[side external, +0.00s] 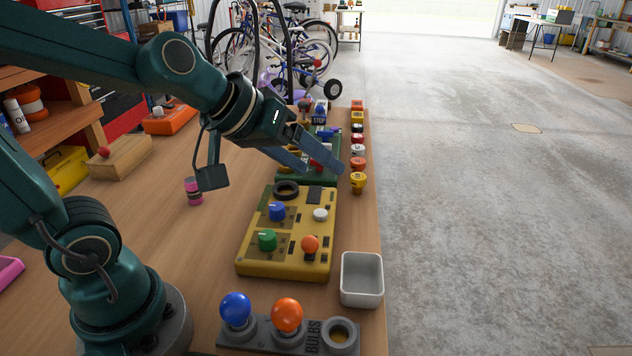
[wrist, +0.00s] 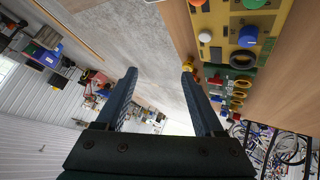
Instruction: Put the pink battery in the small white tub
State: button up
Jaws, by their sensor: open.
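The pink battery (side external: 194,191) stands upright on the wooden table in the side external view, left of the yellow panel, with a dark band around it. The small white tub (side external: 361,279) sits at the table's right edge, right of the yellow panel, and looks empty. My gripper (side external: 318,168) is open and empty above the far end of the yellow panel and the green panel, apart from battery and tub. In the wrist view my gripper (wrist: 158,72) shows two spread fingers with nothing between them. Neither battery nor tub can be made out in the wrist view.
The yellow panel (side external: 255,253) carries knobs and a joystick. A grey bulb holder (side external: 262,336) with a blue and an orange bulb is in front. A green panel (side external: 325,177) and a row of small coloured pots (side external: 357,164) lie beyond. The table around the battery is clear.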

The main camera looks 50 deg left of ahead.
jog(key=s, duration=0.1)
jog(key=s+d+m, duration=0.1)
jog(key=s, duration=0.1)
jog(key=s+m+g, duration=0.1)
jog(key=shift+s+d+f, duration=0.2)
jog(key=shift+s+d, duration=0.1)
jog(key=shift+o, duration=0.5)
jog(key=s+a+f+m+g, duration=0.1)
jog(key=s+f+m+g, duration=0.1)
jog(key=s, duration=0.4)
jog(key=shift+s+y, duration=0.4)
jog(key=shift+s+a+m, duration=0.3)
jog(key=shift+s, duration=0.1)
